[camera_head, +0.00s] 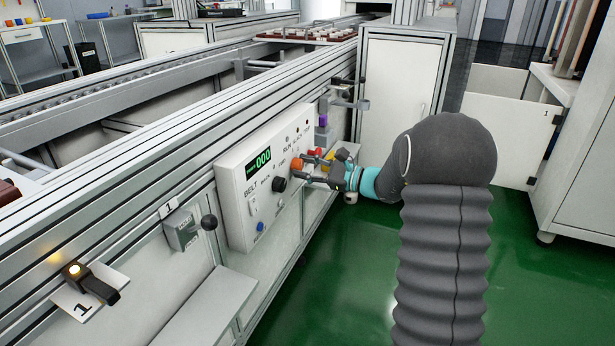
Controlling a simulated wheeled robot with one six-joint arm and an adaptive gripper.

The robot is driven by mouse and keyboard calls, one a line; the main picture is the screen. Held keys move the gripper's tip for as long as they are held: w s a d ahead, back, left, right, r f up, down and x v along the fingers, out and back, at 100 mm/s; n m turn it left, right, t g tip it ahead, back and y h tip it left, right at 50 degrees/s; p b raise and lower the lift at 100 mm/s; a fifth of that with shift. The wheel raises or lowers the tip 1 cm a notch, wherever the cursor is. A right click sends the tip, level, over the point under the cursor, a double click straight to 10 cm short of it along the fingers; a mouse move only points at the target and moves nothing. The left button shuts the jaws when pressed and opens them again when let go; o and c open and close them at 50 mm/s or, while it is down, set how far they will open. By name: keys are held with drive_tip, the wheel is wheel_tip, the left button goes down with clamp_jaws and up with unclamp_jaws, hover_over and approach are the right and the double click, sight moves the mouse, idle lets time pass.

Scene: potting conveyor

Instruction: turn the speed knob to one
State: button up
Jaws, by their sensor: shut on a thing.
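A white control panel (262,183) is fixed to the side of the conveyor, with a green display reading 000. A round orange knob (297,164) sticks out at its right part. A black round knob (279,185) sits a little lower and to the left of it. The small labels are too blurred for me to tell which is the speed knob. My gripper (301,170) reaches in from the right, and its fingers are shut on the orange knob. The fingers partly cover the panel, and the knob's setting cannot be read.
A blue button (261,227) and a white switch are low on the panel. A grey box with a black ball lever (209,222) stands out to the left. Red and yellow parts (318,153) are close beside my gripper. Green floor (350,270) is clear in front.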

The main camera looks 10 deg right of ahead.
drive_tip(key=shift+a+n+b, duration=0.2)
drive_tip(key=shift+n+b, duration=0.15)
drive_tip(key=shift+n, duration=0.25)
drive_tip(key=o, duration=1.1)
drive_tip(key=shift+a, duration=0.15)
drive_tip(key=shift+o, duration=0.2)
drive_tip(key=shift+s+d, duration=0.15)
drive_tip(key=shift+d, duration=0.25)
drive_tip(key=v, duration=1.1)
drive_tip(key=shift+s+d, duration=0.15)
drive_tip(key=shift+d, duration=0.1)
